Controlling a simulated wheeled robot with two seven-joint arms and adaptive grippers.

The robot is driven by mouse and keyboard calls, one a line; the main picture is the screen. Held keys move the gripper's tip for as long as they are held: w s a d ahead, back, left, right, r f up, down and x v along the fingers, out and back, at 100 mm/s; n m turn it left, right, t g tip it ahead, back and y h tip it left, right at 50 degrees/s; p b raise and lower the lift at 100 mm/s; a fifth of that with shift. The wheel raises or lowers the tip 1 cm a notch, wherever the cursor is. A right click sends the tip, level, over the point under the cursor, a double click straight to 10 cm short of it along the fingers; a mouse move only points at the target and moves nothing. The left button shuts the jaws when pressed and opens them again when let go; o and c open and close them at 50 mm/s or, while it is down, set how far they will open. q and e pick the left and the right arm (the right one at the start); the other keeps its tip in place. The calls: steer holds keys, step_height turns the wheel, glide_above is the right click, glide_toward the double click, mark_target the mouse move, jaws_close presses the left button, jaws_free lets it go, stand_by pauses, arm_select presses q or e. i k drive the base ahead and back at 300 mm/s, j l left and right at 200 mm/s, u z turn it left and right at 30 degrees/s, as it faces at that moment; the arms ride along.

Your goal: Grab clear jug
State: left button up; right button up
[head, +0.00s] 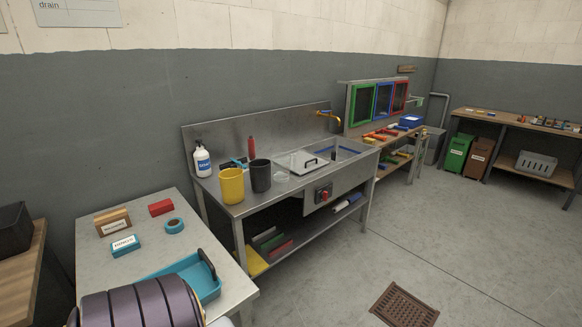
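A small clear container (281,174), which looks like the clear jug, stands on the steel sink counter. It is just right of a black cup (260,176) and left of a white lidded board with a dark handle (303,161). It is faint and see-through, so its handle and spout cannot be made out. A yellow cup (231,186) stands left of the black one. Neither of my grippers shows in the head view.
The steel sink bench (228,208) stands against the wall with a brass tap (328,115). A white bottle (202,160) and a red bottle (251,146) stand behind. A side table (97,260) with a blue tray (207,279) is nearer. Open floor lies right, with a drain grate (404,305).

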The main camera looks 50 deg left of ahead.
mark_target(281, 162)
steer(key=i+u, duration=0.1)
steer(key=i, duration=0.7)
steer(key=i+l+u, duration=0.15)
steer(key=i+u, duration=0.15)
steer(key=i, duration=0.5)
steer(key=i+u, duration=0.45)
steer(key=i+l+u, duration=0.1)
steer(key=u, duration=0.35)
steer(key=i+l+u, duration=0.25)
steer(key=i+u, duration=0.15)
steer(key=i+l+u, duration=0.25)
steer(key=u, duration=0.2)
steer(key=i+l+u, duration=0.35)
steer(key=l+u, duration=0.15)
steer(key=i+l+u, duration=0.2)
steer(key=l, duration=0.25)
steer(key=l+u, duration=0.25)
steer(key=l, duration=0.15)
